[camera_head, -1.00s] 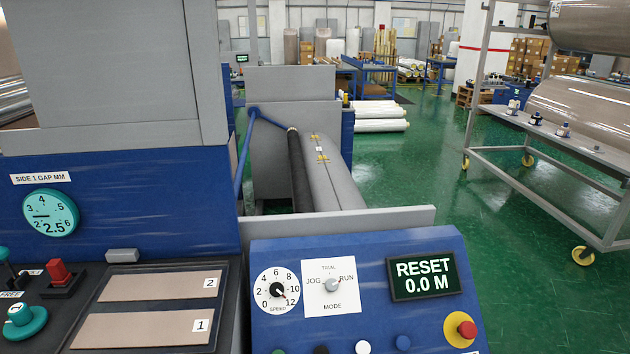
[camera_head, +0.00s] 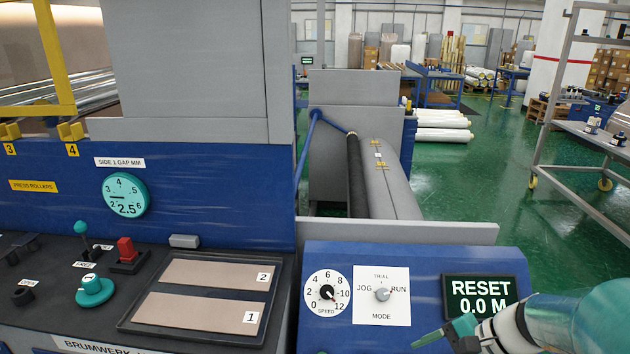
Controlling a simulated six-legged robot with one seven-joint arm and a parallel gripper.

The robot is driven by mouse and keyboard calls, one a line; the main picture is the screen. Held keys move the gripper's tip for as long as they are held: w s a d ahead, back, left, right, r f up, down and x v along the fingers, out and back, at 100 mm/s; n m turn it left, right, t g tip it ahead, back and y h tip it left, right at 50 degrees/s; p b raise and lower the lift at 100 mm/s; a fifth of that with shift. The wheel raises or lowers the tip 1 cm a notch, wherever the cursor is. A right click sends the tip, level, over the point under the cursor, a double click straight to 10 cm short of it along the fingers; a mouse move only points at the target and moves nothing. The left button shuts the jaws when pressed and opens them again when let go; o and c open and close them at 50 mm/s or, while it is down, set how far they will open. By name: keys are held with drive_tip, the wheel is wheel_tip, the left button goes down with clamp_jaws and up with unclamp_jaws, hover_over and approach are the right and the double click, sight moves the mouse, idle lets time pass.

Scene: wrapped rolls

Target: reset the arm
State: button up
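My gripper (camera_head: 445,334) shows at the lower right of the head view, at the end of my white and teal arm. A pointed green finger reaches left, in front of the lower part of the blue control panel (camera_head: 425,262). I see nothing held, but I cannot tell how far the fingers are apart. The arm covers the panel's lower right corner and the lower edge of the display (camera_head: 480,297), which reads RESET 0.0 M. I cannot tell whether the gripper touches the panel.
The panel carries a speed dial (camera_head: 327,293) and a mode knob (camera_head: 382,294). To the left are a tray with two tan plates (camera_head: 218,274), a red switch (camera_head: 126,252) and a teal knob (camera_head: 93,290). A metal rack (camera_head: 547,120) stands right; green floor (camera_head: 465,190) lies clear before it.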

drive_tip(key=s+a+r+n+t+h, duration=0.2)
drive_tip(key=s+a+r+n+h, duration=0.5)
drive_tip(key=r+n, duration=0.4)
drive_tip(key=shift+a+r+n+t+h, duration=0.2)
drive_tip(key=shift+a+n+t+h, duration=0.1)
drive_tip(key=shift+a+n+t, duration=0.15)
drive_tip(key=shift+s+d, duration=0.1)
idle(0.5)
